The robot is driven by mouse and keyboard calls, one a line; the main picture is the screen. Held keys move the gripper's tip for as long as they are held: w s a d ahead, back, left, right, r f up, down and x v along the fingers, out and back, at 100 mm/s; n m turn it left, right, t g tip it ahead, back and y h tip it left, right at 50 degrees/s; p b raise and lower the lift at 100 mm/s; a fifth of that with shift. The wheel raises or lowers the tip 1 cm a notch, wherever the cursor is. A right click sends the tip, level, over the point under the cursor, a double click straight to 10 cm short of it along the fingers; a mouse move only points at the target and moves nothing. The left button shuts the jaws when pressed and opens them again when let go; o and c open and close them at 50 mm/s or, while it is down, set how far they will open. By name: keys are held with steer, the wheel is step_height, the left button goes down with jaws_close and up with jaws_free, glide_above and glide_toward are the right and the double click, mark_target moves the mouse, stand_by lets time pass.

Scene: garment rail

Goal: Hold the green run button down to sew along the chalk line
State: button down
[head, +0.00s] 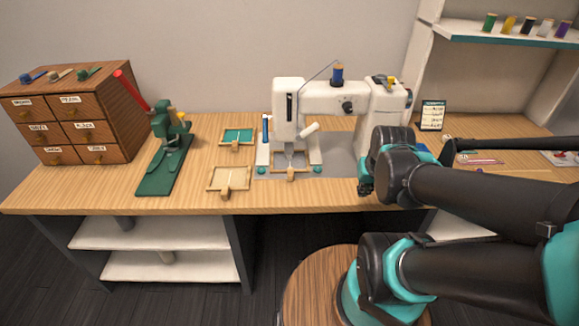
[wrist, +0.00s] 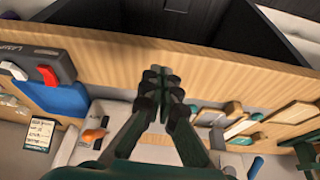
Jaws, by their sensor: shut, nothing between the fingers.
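The white sewing machine (head: 345,97) stands on the wooden table, with a blue thread spool on top. A small wooden frame (head: 290,171) lies under its needle. I cannot make out a chalk line on the cloth there. My gripper (head: 365,189) is at the table's front edge, right of that frame. In the wrist view my gripper (wrist: 161,74) has its fingers together, empty, over the wooden surface. A dark control box (wrist: 38,66) with a red and a white control is left of the fingers there. I see no green run button; the fingers or arm may hide it.
Two more framed cloths (head: 237,137) (head: 229,179) and a green press (head: 166,160) with a red lever stand left of the machine. A drawer cabinet (head: 70,112) is at the far left. A blue pad (wrist: 58,101) lies beside the control box. A stool (head: 310,285) is in front.

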step_height(320, 180, up, 7)
steer(key=shift+r, duration=0.15)
steer(key=shift+w+d, duration=0.1)
stand_by(1.9)
